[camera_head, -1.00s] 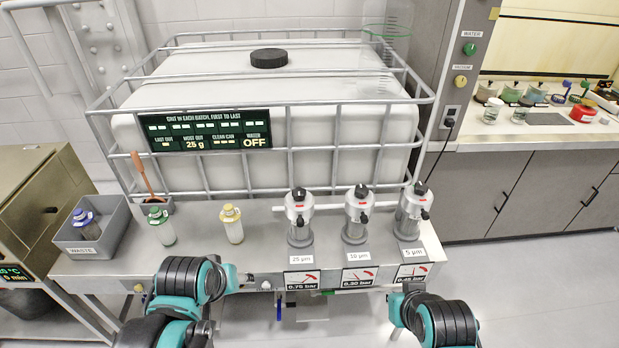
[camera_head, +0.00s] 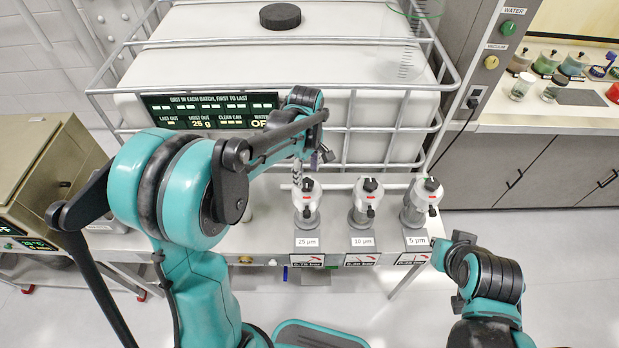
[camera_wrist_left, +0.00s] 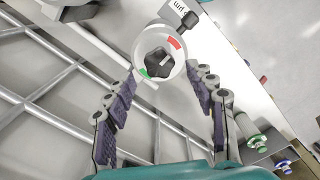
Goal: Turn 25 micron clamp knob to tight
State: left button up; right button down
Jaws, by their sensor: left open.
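The 25 µm unit (camera_head: 306,205) is the leftmost of three white-topped filter housings on the bench. Its black clamp knob (camera_head: 308,184) sits on top. In the left wrist view a black lobed clamp knob (camera_wrist_left: 158,63) with a pale line sits on a white cap, between a red mark at upper right and a green mark at lower left. My left gripper (camera_head: 322,156) is just behind and above the 25 µm unit. In its wrist view the open fingers (camera_wrist_left: 164,88) are spread either side of the knob, apparently clear of it. My right gripper (camera_head: 445,252) is at lower right, its fingers unclear.
The 10 µm unit (camera_head: 363,203) and 5 µm unit (camera_head: 421,203) stand close to the right. A caged white tank (camera_head: 350,60) rises behind the bench. My left arm hides the left part of the bench. Gauge plates (camera_head: 360,259) hang along the front edge.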

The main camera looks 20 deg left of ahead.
aim_at(307, 183)
pick_arm(q)
notch_tip(307, 183, down, 4)
jog(key=shift+w+b, duration=0.15)
jog(key=shift+b, duration=0.2)
jog(key=shift+f, duration=0.3)
jog(key=c, duration=1.2)
jog(key=shift+o, duration=0.2)
